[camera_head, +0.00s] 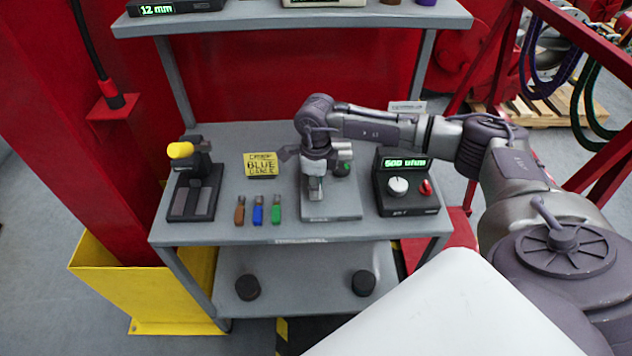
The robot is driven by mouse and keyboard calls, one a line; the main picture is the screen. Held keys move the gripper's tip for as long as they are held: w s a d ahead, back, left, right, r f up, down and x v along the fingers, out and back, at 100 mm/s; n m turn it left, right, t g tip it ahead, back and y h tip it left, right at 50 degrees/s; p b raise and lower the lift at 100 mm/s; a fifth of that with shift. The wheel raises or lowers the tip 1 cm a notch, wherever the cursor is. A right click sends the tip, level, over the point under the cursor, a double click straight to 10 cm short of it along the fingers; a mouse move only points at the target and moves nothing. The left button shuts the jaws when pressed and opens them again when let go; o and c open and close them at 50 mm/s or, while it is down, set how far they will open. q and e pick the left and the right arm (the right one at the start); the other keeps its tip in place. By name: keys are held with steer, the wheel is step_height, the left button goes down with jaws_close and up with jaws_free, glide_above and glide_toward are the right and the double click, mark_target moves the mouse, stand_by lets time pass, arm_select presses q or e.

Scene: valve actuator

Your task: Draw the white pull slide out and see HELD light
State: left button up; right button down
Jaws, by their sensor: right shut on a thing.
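My right gripper (316,180) reaches down from its arm over a grey-plated fixture (332,211) on the middle shelf. It is shut on a pale part at the fixture, which looks to be the white pull slide; the wrist and fingers hide most of it, so how far out it sits I cannot tell. A green spot shows on a dark part just behind the gripper. I cannot make out any HELD light or lettering. My left gripper is not in view.
A black box (405,205) with a green display, white knob and red button stands right of the fixture. Left are coloured sticks (258,215), a yellow box (261,165) and a yellow-topped black device (193,195).

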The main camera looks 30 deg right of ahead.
steer(key=shift+s+a, duration=0.5)
steer(key=shift+s, duration=0.3)
steer(key=shift+w+f, duration=0.1)
steer(key=shift+w+d+b, duration=0.55)
steer(key=shift+w+d, duration=0.05)
steer(key=shift+w, duration=0.25)
steer(key=shift+w+d, duration=0.2)
steer(key=shift+w, duration=0.15)
steer(key=c, duration=0.9)
jaws_free()
steer(key=shift+c, duration=0.2)
step_height(320, 180, up, 12)
